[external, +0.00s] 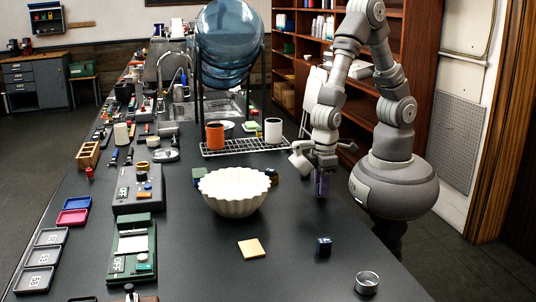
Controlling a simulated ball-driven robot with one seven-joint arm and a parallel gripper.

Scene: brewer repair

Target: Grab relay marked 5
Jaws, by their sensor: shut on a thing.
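My gripper (321,170) points down over the right part of the black counter, to the right of the white fluted bowl. It is shut on a dark purple block (322,186), which hangs below the fingers close to the counter. I cannot tell whether the block touches the counter. No number on it is legible at this size. A small dark blue block (324,246) stands on the counter nearer the camera, with a pale mark too small to read. Small green and yellow blocks (199,175) are partly hidden behind the bowl.
The white bowl (234,192) stands left of my gripper. A wire rack (243,147) with an orange mug (215,135) and a white mug (273,130) is behind. A tan square (251,249) and a metal ring (367,283) lie in front. Devices and trays fill the left side.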

